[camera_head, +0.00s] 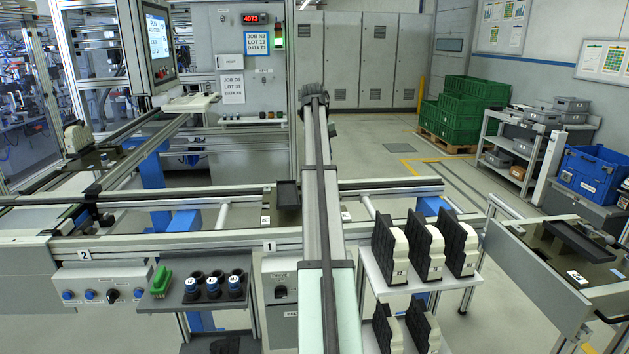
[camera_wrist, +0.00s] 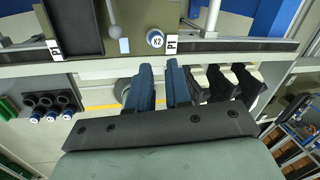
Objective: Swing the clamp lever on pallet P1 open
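Pallet P1 (camera_wrist: 138,48) lies across the top of the wrist view, with a "P1" tag (camera_wrist: 172,43) on its front edge. In the head view my arm hides much of the pallet and any lever there.
A dark tray (camera_head: 288,194) sits on the pallet's left part. Black-and-white parts (camera_head: 425,246) stand on a shelf at right. A holder with blue-marked cylinders (camera_head: 213,286) and a green brush (camera_head: 161,281) is at front left. Another pallet station (camera_head: 577,243) is far right.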

